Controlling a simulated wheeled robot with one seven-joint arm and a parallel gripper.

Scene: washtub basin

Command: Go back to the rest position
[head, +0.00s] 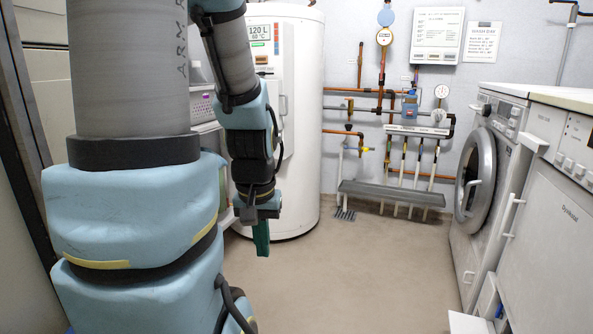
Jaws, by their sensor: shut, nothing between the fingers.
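My gripper (262,238) hangs at the end of my folded arm, left of the picture's middle, with its green fingers pointing down. The fingers are together and nothing shows between them. It is above the floor, in front of the white water heater (297,110), and apart from anything I can see. My large upper arm hides much of the left side. No washtub basin can be made out in this view.
A washing machine (487,165) and a white appliance (550,210) line the right side. Pipes with gauges (383,38) and a grey shelf (392,193) are on the back wall. The beige floor (350,275) is clear in the middle.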

